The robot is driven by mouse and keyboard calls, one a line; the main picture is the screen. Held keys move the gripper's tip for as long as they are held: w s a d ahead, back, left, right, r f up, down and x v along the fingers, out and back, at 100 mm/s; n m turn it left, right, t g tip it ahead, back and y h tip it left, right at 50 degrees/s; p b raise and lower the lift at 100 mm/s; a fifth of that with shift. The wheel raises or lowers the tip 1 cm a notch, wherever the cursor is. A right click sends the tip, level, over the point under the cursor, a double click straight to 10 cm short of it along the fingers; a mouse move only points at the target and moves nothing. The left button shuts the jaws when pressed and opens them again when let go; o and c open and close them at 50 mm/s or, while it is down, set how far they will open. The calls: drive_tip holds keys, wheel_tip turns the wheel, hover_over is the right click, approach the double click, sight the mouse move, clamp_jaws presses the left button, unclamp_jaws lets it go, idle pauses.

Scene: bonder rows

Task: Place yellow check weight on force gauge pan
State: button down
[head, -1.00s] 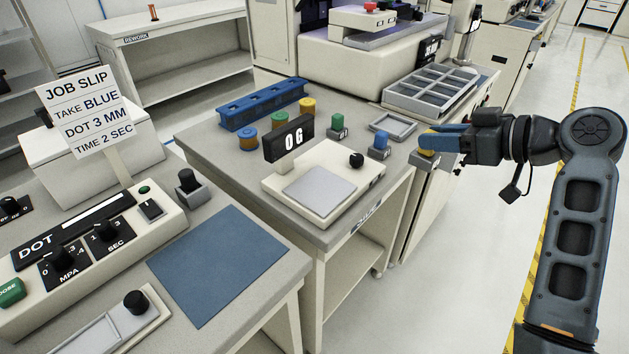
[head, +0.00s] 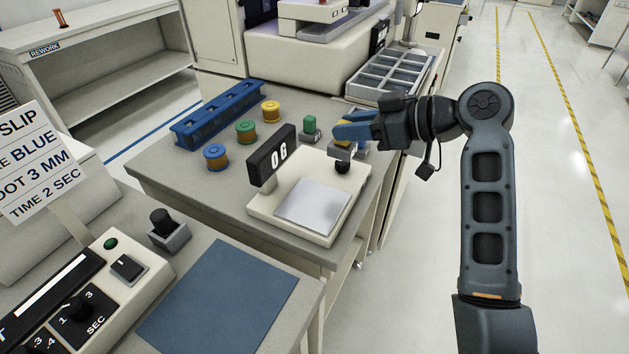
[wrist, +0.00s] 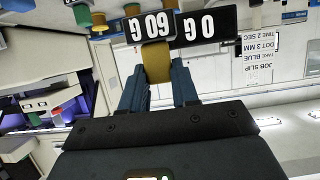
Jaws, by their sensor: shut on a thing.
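The yellow check weight (head: 342,123) is between the blue fingers of my gripper (head: 350,132), held above the bench behind the right side of the force gauge (head: 262,205). In the wrist view the yellow weight (wrist: 156,62) shows clearly between the fingertips (wrist: 158,85), beside a black plate reading "60 G". The gauge's pan (head: 312,205) is a bare grey square plate. The gauge's black display (head: 271,158) reads 0 G. My gripper and weight are apart from the pan, and the gauge's black knob (head: 342,166) lies close below the gripper.
A green check weight (head: 310,126) stands left of my gripper. Blue, green and yellow spools (head: 245,131) stand behind the gauge, near a blue rack (head: 220,112). A compartment tray (head: 392,76) is at the back right. A blue mat (head: 218,297) lies on the near bench.

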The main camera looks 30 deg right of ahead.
drive_tip(key=shift+s+a+f+p, duration=0.25)
drive_tip(key=shift+s+a+f, duration=0.05)
drive_tip(key=shift+a+f, duration=1)
drive_tip(key=shift+s+a+f+p, duration=0.2)
drive_tip(key=shift+s+a+f, duration=0.1)
drive_tip(key=shift+a+f, duration=1)
drive_tip(key=shift+s+a+f+p, duration=0.3)
drive_tip(key=shift+a+f, duration=0.65)
drive_tip(key=shift+f, duration=0.65)
drive_tip(key=shift+f, duration=0.1)
drive_tip(key=c, duration=0.8)
unclamp_jaws()
drive_tip(key=shift+c, duration=0.2)
drive_tip(key=shift+r, duration=0.2)
drive_tip(key=b+v, duration=0.1)
drive_tip(key=v, duration=1.1)
drive_tip(key=shift+f, duration=0.2)
